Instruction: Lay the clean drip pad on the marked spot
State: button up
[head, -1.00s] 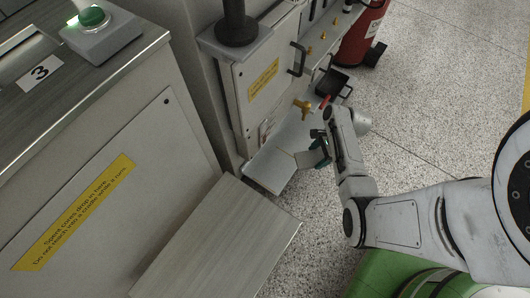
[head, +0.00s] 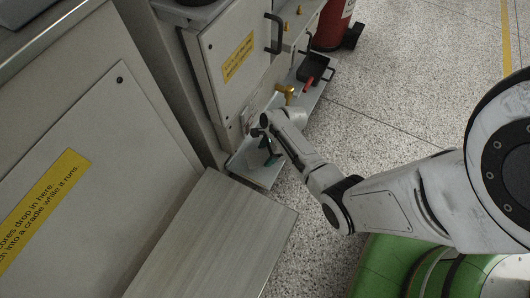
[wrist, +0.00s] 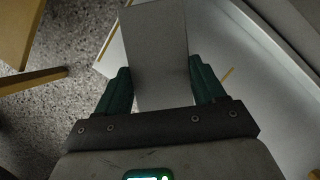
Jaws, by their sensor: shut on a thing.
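The drip pad (wrist: 158,45) is a plain grey-white rectangle in the wrist view, held between the green fingers of my gripper (wrist: 160,72). It extends away from the fingers, over or on a pale shelf (wrist: 265,100); contact cannot be told. In the head view my gripper (head: 266,152) is above the near end of that low shelf (head: 252,175), and the pad cannot be made out there. A thin yellow line (wrist: 227,74) on the pale surface may belong to the marked spot. No full outline shows.
A brass tap (head: 285,91) and a black box (head: 314,68) with a red part are beyond my gripper. A cabinet door (head: 238,70) stands left of the shelf. A grey block top (head: 215,240) is in front. Speckled floor lies right.

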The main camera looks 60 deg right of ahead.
aim_at(268, 154)
jog(key=x, duration=0.1)
jog(key=b+x, duration=0.2)
jog(key=shift+s+d+f, duration=0.2)
jog(key=shift+f, duration=0.35)
jog(key=shift+r, duration=0.1)
jog(key=o, duration=1)
